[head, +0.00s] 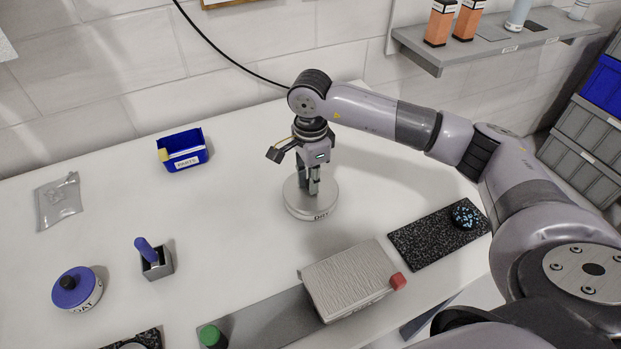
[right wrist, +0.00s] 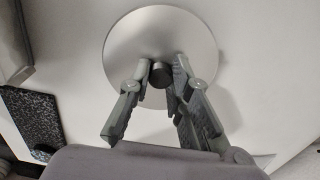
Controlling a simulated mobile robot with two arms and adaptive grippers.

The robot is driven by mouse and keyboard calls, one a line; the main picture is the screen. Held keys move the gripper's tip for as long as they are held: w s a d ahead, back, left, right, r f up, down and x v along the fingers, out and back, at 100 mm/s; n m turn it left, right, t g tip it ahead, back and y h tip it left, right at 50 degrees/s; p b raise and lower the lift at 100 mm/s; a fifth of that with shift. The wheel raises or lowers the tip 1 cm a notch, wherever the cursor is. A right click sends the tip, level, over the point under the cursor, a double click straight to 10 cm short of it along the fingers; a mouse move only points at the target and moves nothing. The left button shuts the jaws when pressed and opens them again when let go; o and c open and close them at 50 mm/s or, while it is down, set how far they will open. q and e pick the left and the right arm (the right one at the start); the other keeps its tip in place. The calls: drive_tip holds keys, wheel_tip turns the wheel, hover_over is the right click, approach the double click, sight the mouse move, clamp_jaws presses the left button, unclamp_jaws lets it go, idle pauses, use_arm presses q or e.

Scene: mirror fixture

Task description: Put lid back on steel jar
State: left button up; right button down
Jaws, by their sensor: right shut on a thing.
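The steel jar (head: 321,216) stands at the middle of the white table, a low round jar with a dark-lettered label on its front. A round, flat steel lid (head: 293,197) with a small dark knob (right wrist: 161,74) is at its top. The lid fills the upper middle of the right wrist view (right wrist: 160,30). My right gripper (head: 310,190) points straight down over it, its fingers shut on the knob. The lid looks level and in line with the jar. I cannot tell whether a thin gap is left under it. My left gripper is not in view.
Around the jar the table is clear. A ribbed grey box (head: 347,277) with a red knob stands in front, and a dark speckled mat (head: 425,240) lies to the right. A blue bin (head: 184,148), a blue-lidded jar (head: 77,288) and a small grey holder (head: 157,264) are left.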

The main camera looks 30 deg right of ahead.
drive_tip(key=c, duration=1.4)
unclamp_jaws()
drive_tip(key=o, duration=0.5)
drive_tip(key=shift+r, duration=0.1)
drive_tip(key=shift+r+p, duration=1.75)
drive_tip(key=shift+r, duration=1.65)
drive_tip(key=shift+c, duration=0.7)
clamp_jaws()
